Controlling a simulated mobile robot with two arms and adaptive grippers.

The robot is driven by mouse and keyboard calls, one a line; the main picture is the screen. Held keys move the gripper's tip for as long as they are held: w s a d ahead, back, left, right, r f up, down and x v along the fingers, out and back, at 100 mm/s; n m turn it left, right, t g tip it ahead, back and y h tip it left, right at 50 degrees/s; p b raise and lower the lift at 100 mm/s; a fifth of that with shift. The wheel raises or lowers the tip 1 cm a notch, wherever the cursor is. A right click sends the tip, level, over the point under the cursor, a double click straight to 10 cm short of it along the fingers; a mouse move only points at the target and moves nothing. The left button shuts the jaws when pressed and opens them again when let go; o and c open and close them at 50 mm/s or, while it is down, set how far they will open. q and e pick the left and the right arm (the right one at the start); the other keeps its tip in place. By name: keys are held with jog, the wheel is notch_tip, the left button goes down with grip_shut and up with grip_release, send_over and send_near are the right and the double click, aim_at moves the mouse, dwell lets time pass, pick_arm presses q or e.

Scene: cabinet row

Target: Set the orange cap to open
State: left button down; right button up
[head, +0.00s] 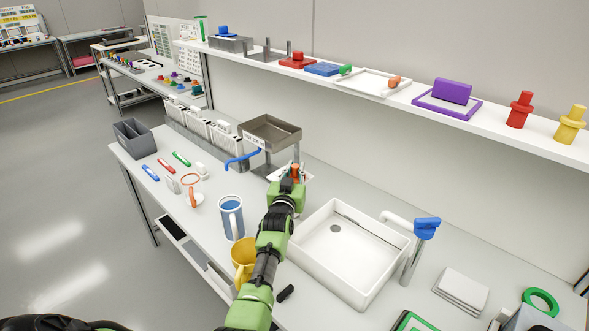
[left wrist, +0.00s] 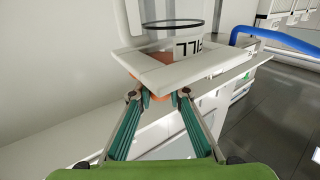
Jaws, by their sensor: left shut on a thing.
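The orange cap (head: 295,170) is a small orange part below the grey tray-like basin (head: 270,133) on posts. My left gripper (head: 294,176) reaches it from the front, with its fingers closed around it. In the left wrist view the teal fingers of my left gripper (left wrist: 160,97) converge on orange (left wrist: 149,95) under the edge of a pale panel with an upside-down label. Most of the cap is hidden by the panel and fingers, so I cannot tell its setting. My right gripper is not in view.
A blue lever (head: 242,160) sticks out left of the basin. A blue mug (head: 231,217) and a yellow mug (head: 243,257) stand left of my arm. A white sink (head: 318,262) lies to its right. A shelf (head: 350,82) with several objects runs behind.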

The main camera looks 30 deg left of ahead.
pick_arm(q)
jog(key=c, duration=2)
grip_release()
jog(key=shift+w+d+r, duration=0.1)
jog(key=shift+r, duration=0.2)
jog(key=shift+o, duration=0.6)
jog(key=shift+d+f, duration=0.1)
jog(key=shift+f, duration=0.1)
jog(key=shift+s+f, duration=0.15)
jog(key=shift+s, duration=0.25)
jog(key=v, duration=1.1)
jog(key=shift+d, duration=0.15)
